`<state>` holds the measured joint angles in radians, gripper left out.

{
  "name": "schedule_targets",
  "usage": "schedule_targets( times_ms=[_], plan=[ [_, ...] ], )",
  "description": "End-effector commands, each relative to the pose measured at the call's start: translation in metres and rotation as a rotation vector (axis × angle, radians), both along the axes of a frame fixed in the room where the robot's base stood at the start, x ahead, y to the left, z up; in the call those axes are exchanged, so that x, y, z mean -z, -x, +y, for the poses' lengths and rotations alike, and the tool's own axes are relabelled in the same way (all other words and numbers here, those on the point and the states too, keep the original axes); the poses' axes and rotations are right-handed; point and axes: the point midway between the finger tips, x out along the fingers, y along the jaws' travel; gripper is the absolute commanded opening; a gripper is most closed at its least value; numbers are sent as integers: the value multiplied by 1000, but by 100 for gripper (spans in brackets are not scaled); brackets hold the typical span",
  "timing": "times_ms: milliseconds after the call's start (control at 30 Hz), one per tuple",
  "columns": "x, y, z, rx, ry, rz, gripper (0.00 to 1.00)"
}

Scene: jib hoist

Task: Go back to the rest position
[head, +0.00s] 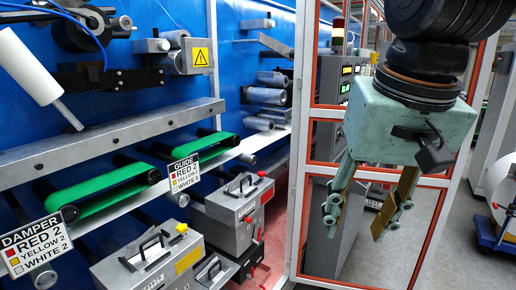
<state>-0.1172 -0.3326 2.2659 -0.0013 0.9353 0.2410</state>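My gripper (364,210) hangs from the upper right of the head view, in front of an orange-framed cabinet. It has a pale green body and two fingers with brass-coloured pads pointing down. The fingers are apart, with nothing between them. It touches nothing that I can see. No rest position is marked in view.
At left, a blue machine wall (235,60) carries rollers and two green belts (105,195). Signs read DAMPER (37,242) and GUIDE (184,172). Grey metal boxes (150,262) with handles stand below. The orange-framed cabinet (302,150) is close behind my gripper. Grey floor shows at right.

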Motion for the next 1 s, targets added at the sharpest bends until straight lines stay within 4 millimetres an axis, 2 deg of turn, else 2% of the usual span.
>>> schedule_targets(
  times_ms=[100,600,800,1000],
  plan=[
    [7,21,-9,-15,8,-13,38],
    [44,102,-37,-83,49,-58,38],
    [56,124,-42,-105,63,-70,38],
    [61,132,-44,-112,68,-73,38]
  ],
)
